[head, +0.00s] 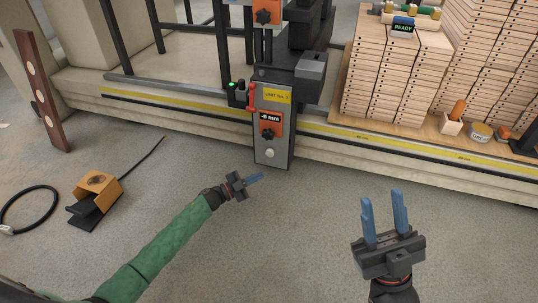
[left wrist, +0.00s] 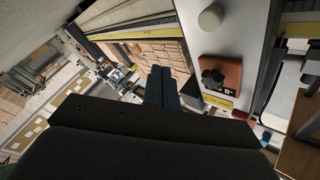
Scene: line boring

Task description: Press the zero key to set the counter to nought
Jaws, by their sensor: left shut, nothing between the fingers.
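The counter (head: 270,124) is an orange panel with a dark display and a black star knob, on the front of a grey unit. Its display shows a minus figure in mm, the digit too small to be sure of. A pale round button (head: 270,154) sits below it, likely the zero key. In the left wrist view the counter (left wrist: 221,75) and the button (left wrist: 210,17) appear right of my fingers. My left gripper (head: 258,177) is shut and empty, just below and left of the button, apart from it. My right gripper (head: 383,205) is open and empty at lower right.
The grey unit (head: 285,158) stands at a low ledge with a yellow strip (head: 170,105). A red lever (head: 251,98) is on its left side. Stacked wooden boards (head: 395,85) are at right. A foot pedal (head: 95,195) lies at left. The floor between is clear.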

